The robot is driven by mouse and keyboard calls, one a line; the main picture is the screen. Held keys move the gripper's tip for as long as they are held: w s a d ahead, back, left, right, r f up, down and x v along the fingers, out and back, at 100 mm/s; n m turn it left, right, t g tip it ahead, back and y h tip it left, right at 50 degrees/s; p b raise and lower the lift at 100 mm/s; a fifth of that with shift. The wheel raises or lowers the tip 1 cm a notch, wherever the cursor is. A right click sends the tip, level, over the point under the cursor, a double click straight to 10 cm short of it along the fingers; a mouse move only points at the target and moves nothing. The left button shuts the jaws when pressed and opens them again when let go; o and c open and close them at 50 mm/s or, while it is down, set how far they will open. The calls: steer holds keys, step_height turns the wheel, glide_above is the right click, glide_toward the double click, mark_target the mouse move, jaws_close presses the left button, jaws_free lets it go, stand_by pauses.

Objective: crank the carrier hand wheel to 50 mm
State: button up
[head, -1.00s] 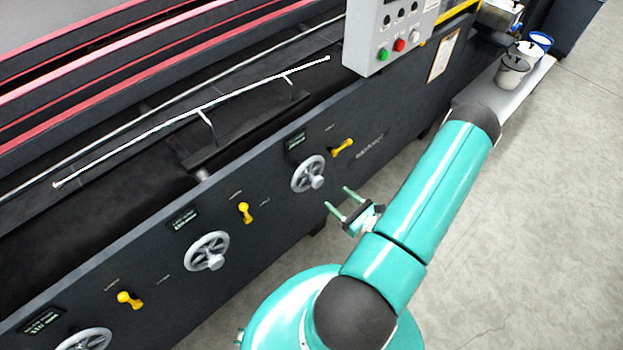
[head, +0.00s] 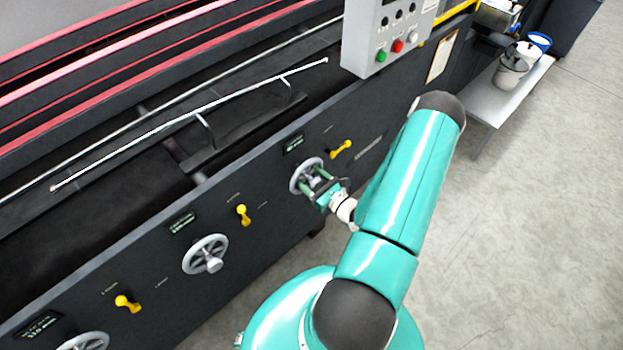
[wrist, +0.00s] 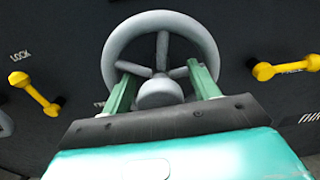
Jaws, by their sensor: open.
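Several grey spoked hand wheels line the dark side panel of the machine, each with a small display above it. My gripper (head: 317,182) is at the rightmost hand wheel (head: 296,178) in the head view. In the wrist view this wheel (wrist: 160,18) fills the upper middle. My open gripper (wrist: 163,88) has one green finger on each side of the wheel's grey knob (wrist: 160,92), with gaps between fingers and knob. The display (head: 293,143) above this wheel is too small to read. Which wheel is the carrier's cannot be read. Another hand wheel (head: 206,254) stands to the left.
Yellow levers (head: 341,149) and (head: 243,214) stick out of the panel near the wheels; a yellow lever (wrist: 35,92) shows left in the wrist view. A control box (head: 388,35) overhangs at the top. A bench (head: 487,108) holds containers at right. The floor is clear.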

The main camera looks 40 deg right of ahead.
jaws_close()
steer(key=shift+m, duration=0.3)
steer(key=m, duration=0.3)
steer(key=shift+s+d, duration=0.1)
steer(key=m, duration=0.4)
steer(key=shift+f+m, duration=0.1)
steer(key=shift+m, duration=0.3)
steer(key=m, duration=0.3)
steer(key=shift+d, duration=0.1)
steer(key=shift+f+m, duration=0.1)
steer(key=shift+m, duration=2.1)
